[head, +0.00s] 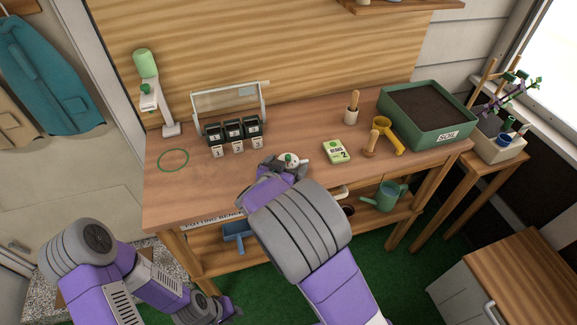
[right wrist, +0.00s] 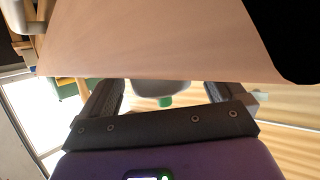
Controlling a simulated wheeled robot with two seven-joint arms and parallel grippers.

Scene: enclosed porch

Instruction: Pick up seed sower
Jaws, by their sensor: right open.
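The seed sower (head: 289,159) appears to be the small white rounded piece with a green part on the potting bench. My right gripper (head: 283,166) is at it, reaching in from the front, and partly covers it. In the right wrist view the pale sower (right wrist: 160,88) with its green tip lies between the two fingers of the open right gripper (right wrist: 161,96); I cannot tell if they touch it. My left gripper (head: 222,309) hangs low in front of the bench, away from the sower; its jaws are not clear.
The front left bench top is clear.

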